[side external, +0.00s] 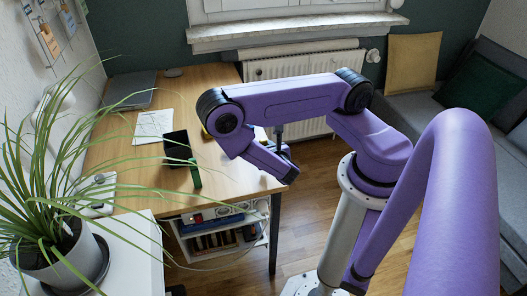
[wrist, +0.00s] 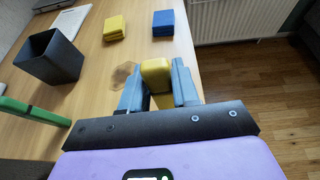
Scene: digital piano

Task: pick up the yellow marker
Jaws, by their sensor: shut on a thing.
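In the wrist view, my gripper (wrist: 158,90) is shut on the yellow marker (wrist: 156,72), whose blunt yellow end shows between the two blue-grey fingers. The rest of the marker is hidden behind the fingers and the dark gripper bar. The marker is near the right edge of the wooden table (wrist: 90,105); whether it touches the tabletop I cannot tell. In the side external view, my purple arm hides the fingertips and the marker.
A yellow block stack (wrist: 115,27) and a blue one (wrist: 164,22) lie farther back. A plant (side external: 60,175) leans over the table's left side in the side external view.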

